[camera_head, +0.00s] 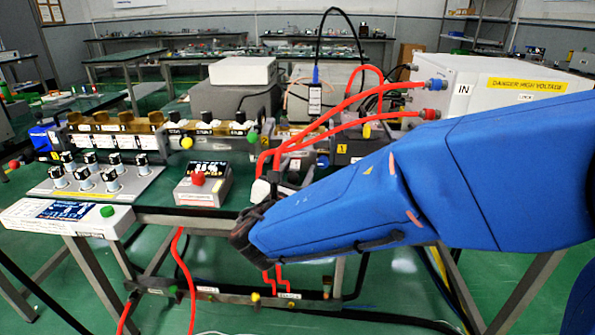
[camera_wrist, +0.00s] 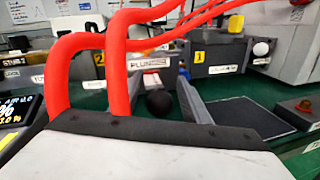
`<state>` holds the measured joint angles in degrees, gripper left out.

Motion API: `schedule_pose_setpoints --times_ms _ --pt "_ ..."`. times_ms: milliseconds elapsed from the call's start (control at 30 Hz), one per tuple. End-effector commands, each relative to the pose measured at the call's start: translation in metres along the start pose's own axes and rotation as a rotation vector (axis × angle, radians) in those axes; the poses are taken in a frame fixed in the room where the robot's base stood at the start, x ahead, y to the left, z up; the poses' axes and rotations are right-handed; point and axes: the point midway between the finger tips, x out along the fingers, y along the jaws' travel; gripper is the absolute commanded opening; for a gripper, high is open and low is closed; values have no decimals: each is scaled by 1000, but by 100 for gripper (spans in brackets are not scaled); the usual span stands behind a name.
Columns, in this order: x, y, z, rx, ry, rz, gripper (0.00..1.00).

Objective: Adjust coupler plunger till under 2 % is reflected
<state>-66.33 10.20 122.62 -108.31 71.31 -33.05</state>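The black ball knob (camera_wrist: 160,103) is in the wrist view, below a label reading "PLUNGER" (camera_wrist: 148,64) on the grey waveguide part behind. A grey finger of my gripper (camera_wrist: 192,102) stands just right of the knob; I cannot tell whether it touches. In the head view my gripper (camera_head: 270,190) is mostly hidden by my blue arm, and the knob is hidden. A small meter (camera_head: 205,184) with a red button has a lit display, its digits too blurred to be sure. A screen edge also shows (camera_wrist: 12,112).
Red hoses run from the white "DANGER HIGH VOLTAGE" box (camera_head: 497,85) down close to my gripper. A control panel (camera_head: 98,183) with several knobs and a white display unit (camera_head: 68,214) stand at left. A dark flat pad (camera_wrist: 245,116) lies right of the finger.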

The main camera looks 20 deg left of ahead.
Motion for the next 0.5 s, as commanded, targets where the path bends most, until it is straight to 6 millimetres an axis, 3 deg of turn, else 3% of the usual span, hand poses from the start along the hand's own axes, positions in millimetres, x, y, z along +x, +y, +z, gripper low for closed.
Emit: schedule_pose_setpoints --times_ms 267,500 --pt "-2 0 0 0 0 1 43" --pt "-28 1 0 0 1 3 43"
